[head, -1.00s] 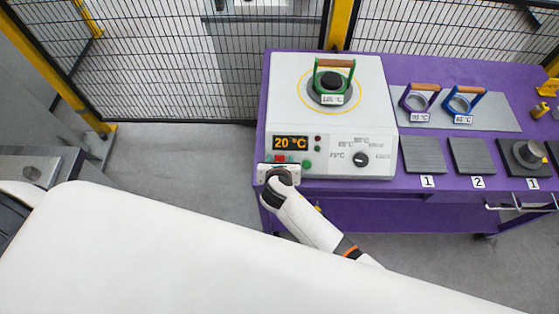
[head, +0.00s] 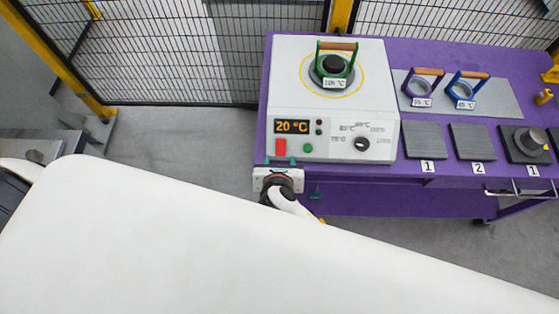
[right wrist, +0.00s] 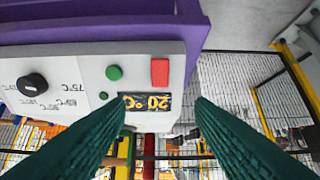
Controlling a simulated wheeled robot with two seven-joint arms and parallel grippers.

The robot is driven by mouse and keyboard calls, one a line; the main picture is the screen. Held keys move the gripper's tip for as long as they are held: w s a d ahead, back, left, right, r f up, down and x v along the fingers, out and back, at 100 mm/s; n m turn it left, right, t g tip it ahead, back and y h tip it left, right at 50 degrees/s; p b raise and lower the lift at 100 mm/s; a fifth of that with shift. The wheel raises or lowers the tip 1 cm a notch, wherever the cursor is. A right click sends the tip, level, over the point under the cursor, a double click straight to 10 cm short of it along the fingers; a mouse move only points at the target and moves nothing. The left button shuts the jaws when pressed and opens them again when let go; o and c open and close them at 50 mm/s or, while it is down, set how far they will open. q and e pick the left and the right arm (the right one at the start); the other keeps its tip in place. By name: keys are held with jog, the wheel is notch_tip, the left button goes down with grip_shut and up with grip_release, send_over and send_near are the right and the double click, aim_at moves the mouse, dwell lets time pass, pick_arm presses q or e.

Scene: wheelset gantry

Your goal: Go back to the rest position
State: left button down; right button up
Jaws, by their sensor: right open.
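My right gripper (head: 281,161) is just in front of the white heater box (head: 283,80), below its display. Its two green fingers are spread with nothing between them in the right wrist view (right wrist: 162,112). The display (head: 291,127) reads 20 °C, and the red switch (head: 280,147) and green button (head: 308,148) below it are in plain sight. In the right wrist view the red switch (right wrist: 160,72) is beyond the fingertips, apart from them. My left gripper is not in view.
A green-framed ring (head: 350,66) with a wooden handle sits on the heater. A mesh fence (head: 160,60) stands behind. Grey floor (head: 180,135) is open to the left.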

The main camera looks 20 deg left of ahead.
dwell(0.6)
jog(key=s+d+f+m+g+h+b, duration=0.15)
jog(key=d+f+m, duration=0.35)
jog(key=f, duration=0.5)
jog(key=s+d+f+m+g+b, duration=0.2)
jog(key=d+f+m, duration=0.35)
jog(key=f, duration=0.45)
jog(key=s+d+f+m+g+b, duration=0.2)
jog(key=d+f+m, duration=0.35)
jog(key=f, duration=0.45)
jog(key=s+d+f+m+g+b, duration=0.1)
jog(key=s+d+f+m+b, duration=0.1)
jog(key=s+d+f+m, duration=0.6)
jog(key=s+d+f+m+g+h+b, duration=0.1)
jog(key=s+d+f+m+g+b, duration=0.1)
jog(key=s+d+f+m, duration=0.7)
jog(key=s+d+m, duration=0.1)
jog(key=s+m, duration=0.2)
jog(key=s, duration=0.4)
jog(key=shift+s+d+f+m, duration=0.15)
jog(key=shift+d+f+m, duration=0.1)
jog(key=shift+m, duration=0.15)
